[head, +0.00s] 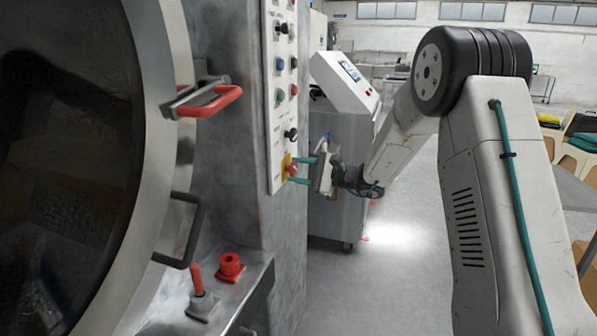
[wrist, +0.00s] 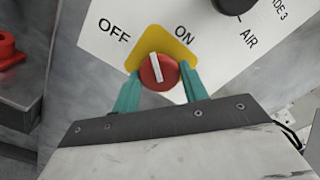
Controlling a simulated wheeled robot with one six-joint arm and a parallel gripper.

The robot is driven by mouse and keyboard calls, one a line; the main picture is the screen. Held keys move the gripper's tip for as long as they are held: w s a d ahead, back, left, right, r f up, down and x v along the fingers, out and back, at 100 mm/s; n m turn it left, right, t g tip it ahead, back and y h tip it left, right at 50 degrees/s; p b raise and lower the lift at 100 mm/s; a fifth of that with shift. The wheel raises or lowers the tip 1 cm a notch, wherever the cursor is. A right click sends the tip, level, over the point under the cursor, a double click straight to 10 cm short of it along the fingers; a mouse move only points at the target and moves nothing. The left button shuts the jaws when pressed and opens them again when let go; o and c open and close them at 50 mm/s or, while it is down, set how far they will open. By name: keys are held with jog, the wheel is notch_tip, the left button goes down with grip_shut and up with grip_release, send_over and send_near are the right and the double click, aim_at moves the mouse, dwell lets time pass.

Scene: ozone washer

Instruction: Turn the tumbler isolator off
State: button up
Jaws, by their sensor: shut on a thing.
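The tumbler isolator is a red round knob (wrist: 151,75) with a white pointer bar on a yellow plate (wrist: 178,44). In the wrist view "OFF" is printed at upper left and "ON" at upper right. The bar points nearly straight up, leaning slightly left, between the two labels. My gripper (wrist: 160,73) has its teal fingers on both sides of the knob and is shut on it. In the head view my gripper (head: 301,171) reaches in from the right to the yellow plate (head: 286,161) low on the control panel; the fingers partly hide the red knob.
The panel (head: 273,110) carries several buttons and black knobs above the isolator. The big drum door (head: 60,150) with red handle (head: 210,102) is at left. A red-handled lever (head: 197,280) and red fitting (head: 230,266) sit on the ledge below. A grey cabinet (head: 340,130) stands behind.

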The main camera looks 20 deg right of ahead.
jog(key=n, duration=0.4)
jog(key=shift+r, duration=0.1)
jog(key=shift+w+n, duration=0.1)
jog(key=shift+n, duration=1.7)
jog(key=o, duration=0.9)
jog(key=shift+o, duration=0.2)
jog(key=shift+d, duration=0.1)
jog(key=v, duration=0.7)
jog(key=shift+s+d, duration=0.25)
